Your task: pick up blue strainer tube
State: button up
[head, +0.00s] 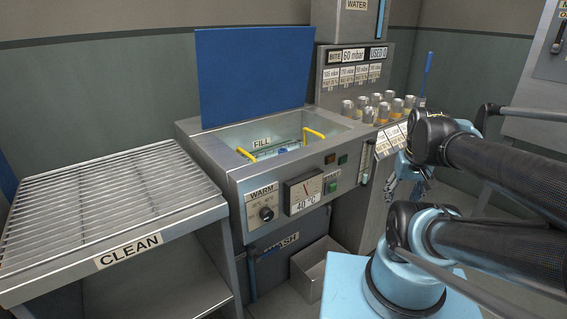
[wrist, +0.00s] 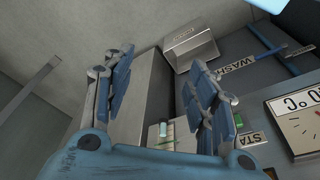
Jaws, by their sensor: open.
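I cannot clearly pick out a blue strainer tube. In the head view, small blue pieces (head: 284,150) lie inside the basin marked FILL, too small to make out. My gripper (head: 391,190) hangs to the right of the basin, outside it, in front of the machine and partly behind my arm. In the wrist view my gripper (wrist: 165,88) is open, its two blue-padded fingers wide apart with nothing held. A small pale cylinder with a teal end (wrist: 163,130) shows in the gap between the fingers, apart from them; I cannot tell what it is.
The basin (head: 204,151) has yellow handles (head: 314,132) and a raised blue lid (head: 250,74). Several capped cylinders (head: 381,108) stand to its right. A slatted rack marked CLEAN (head: 100,215) is at left. An open metal box (head: 312,268) is below the front panel.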

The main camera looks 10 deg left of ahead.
jog(key=w+a+r+n, duration=0.3)
jog(key=w+a+r, duration=0.2)
jog(key=w+r, duration=0.25)
notch_tip(320, 180, up, 8)
jog(key=n+g+y, duration=0.1)
jog(key=n+g, duration=0.1)
jog(key=n, duration=0.6)
send_over(283, 150)
jog(key=d, duration=0.1)
jog(key=f, duration=0.7)
jog(key=w+a+f, duration=0.1)
jog(key=f, duration=0.3)
jog(key=shift+w+f, duration=0.1)
jog(key=shift+s+f, duration=0.25)
jog(key=shift+f, duration=0.9)
jog(key=shift+s+f, duration=0.2)
jog(key=shift+f, duration=0.9)
jog(key=shift+a+f, duration=0.1)
jog(key=shift+f, duration=0.55)
